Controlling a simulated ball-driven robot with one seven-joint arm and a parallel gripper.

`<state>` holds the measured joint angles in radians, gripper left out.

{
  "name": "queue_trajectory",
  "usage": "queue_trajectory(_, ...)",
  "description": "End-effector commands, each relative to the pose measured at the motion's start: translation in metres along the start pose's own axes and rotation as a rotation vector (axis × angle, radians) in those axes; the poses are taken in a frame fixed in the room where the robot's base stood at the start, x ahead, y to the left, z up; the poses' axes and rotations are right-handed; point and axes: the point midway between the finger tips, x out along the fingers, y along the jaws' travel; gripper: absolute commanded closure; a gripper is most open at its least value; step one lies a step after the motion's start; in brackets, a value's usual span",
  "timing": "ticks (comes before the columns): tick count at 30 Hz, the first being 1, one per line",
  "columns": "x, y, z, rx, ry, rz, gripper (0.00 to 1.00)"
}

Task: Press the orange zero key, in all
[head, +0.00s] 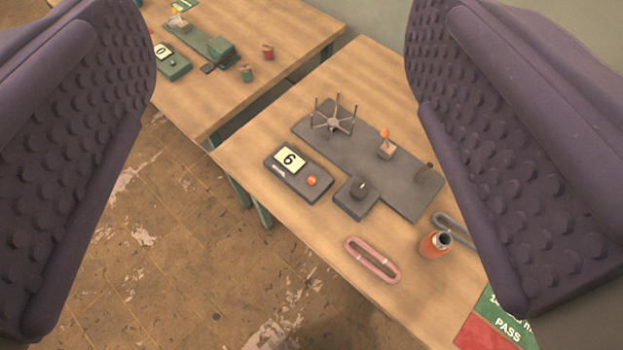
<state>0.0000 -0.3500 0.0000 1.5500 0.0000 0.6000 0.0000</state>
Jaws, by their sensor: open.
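A dark grey counter box (297,180) lies on the nearer wooden table, left of its middle. Its pale display (290,159) reads 6. A small round orange key (312,181) sits on the box to the right of the display, in full view. My gripper (310,165) is open, its two purple studded fingers wide apart at the left and right of the picture. Nothing is between the fingers at close range. The box and key lie well beyond the fingertips, in the gap between them, and nothing touches the key.
On the near table (240,150) are a grey plate (375,165) with a spoked wheel (333,121), a knob box (356,196), a pink loop (372,260), an orange bottle (435,244) and a red-green PASS card (490,325). A second table (290,35) stands behind, with a green counter box (172,62).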

Motion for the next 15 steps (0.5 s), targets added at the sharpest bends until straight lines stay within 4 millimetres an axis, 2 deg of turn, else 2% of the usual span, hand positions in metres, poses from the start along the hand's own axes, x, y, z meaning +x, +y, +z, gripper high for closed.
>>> queue_trajectory(1,0.0,0.0,0.0,0.0,0.0,0.0,0.38)
queue_trajectory(9,0.0,0.0,0.0,0.0,0.0,0.0,1.0)
queue_trajectory(15,0.0,0.0,0.0,0.0,0.0,0.0,1.0)
